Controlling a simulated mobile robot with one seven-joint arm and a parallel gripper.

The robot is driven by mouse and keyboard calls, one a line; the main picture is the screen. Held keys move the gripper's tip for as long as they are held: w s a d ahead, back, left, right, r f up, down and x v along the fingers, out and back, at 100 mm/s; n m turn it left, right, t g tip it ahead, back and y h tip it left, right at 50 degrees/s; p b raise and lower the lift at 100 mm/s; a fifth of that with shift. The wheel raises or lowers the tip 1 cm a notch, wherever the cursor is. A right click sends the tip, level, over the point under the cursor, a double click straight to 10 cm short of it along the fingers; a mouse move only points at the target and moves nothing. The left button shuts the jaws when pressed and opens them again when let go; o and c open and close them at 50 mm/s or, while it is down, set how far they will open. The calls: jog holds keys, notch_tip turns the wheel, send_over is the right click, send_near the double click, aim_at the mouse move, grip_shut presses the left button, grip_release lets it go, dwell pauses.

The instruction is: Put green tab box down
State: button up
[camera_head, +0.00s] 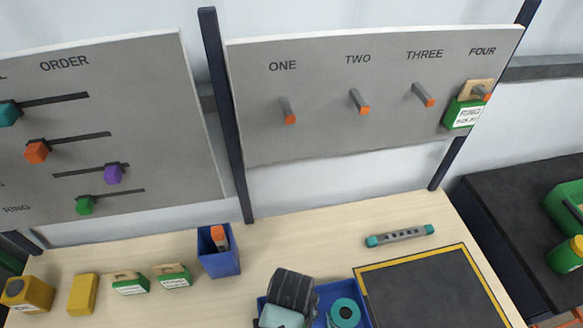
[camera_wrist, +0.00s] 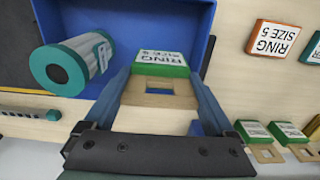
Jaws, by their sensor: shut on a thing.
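The held green tab box (camera_wrist: 160,62) has a white "RING SIZE" label and a wooden tab with a slot. My gripper (camera_wrist: 162,90) is shut on it, with one finger on each side. In the wrist view, the box is over the inside of a blue tray (camera_wrist: 190,14); I cannot tell whether it touches the tray's floor. In the head view, my dark wrist (camera_head: 292,290) is over the same tray (camera_head: 364,318) and the held box is hidden. Another green tab box (camera_head: 463,113) hangs on hook FOUR. Two more green tab boxes (camera_head: 130,285) (camera_head: 173,277) lie on the table.
A teal roll (camera_wrist: 72,64) lies in the tray, left of the held box. An orange-edged box (camera_wrist: 273,38) lies right of the tray. A blue bin (camera_head: 220,262), yellow blocks (camera_head: 82,295), a grey-teal bar (camera_head: 400,236) and a dark mat (camera_head: 430,290) are on the table. Hooks ONE to THREE are bare.

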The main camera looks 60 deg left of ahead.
jog(key=shift+f, duration=1.85)
jog(key=shift+f, duration=0.15)
jog(key=o, duration=1.1)
notch_tip(320, 180, up, 12)
jog(key=shift+r, duration=0.2)
